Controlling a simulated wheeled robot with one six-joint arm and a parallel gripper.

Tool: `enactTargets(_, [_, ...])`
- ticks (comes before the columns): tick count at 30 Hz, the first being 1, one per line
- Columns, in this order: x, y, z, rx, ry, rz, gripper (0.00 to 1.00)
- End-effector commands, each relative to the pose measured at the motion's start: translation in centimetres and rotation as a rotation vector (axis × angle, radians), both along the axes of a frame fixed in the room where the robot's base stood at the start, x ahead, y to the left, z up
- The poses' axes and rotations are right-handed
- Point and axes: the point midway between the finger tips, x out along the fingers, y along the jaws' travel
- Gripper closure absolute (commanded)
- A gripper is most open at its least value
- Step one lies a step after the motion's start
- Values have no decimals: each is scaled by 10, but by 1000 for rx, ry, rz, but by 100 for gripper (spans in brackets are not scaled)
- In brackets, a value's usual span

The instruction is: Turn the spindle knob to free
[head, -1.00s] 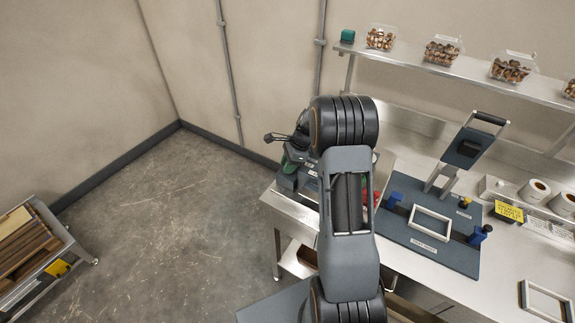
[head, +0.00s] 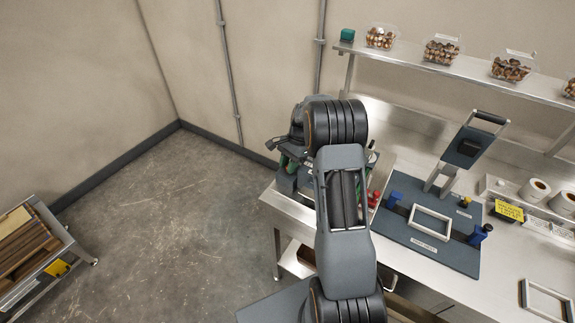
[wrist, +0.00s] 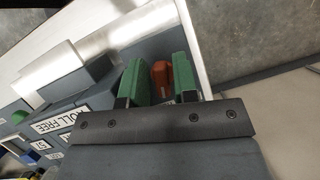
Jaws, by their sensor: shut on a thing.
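The spindle knob (wrist: 162,82) is a small orange-red piece on a dark grey machine (wrist: 86,105). In the wrist view it sits between the two green fingers of my gripper (wrist: 160,70), which is shut on it. Part of the knob is hidden by the gripper's dark front plate. A white label ending in "FREE" (wrist: 54,122) is on the machine to the left of the fingers. In the head view my arm covers most of the machine and the knob; a green part of my gripper (head: 284,161) shows at the bench's left end.
In the head view, a tray-sealing fixture (head: 420,250) with a raised press (head: 467,147) stands right of my arm. A shelf (head: 450,70) with filled clamshells runs behind. The floor at left is open, with a cart (head: 68,243).

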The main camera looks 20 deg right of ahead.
Motion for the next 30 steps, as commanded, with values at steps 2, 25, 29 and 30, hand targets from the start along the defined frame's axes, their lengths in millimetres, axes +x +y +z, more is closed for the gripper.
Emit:
enactTargets(2, [-2, 1, -3, 1, 7, 76, 96])
enactTargets(25, [-6, -3, -4, 5, 11, 775, 100])
enactTargets(29, [-7, -4, -4, 5, 10, 861, 100])
enactTargets(30, [-7, -4, -4, 5, 10, 885, 100])
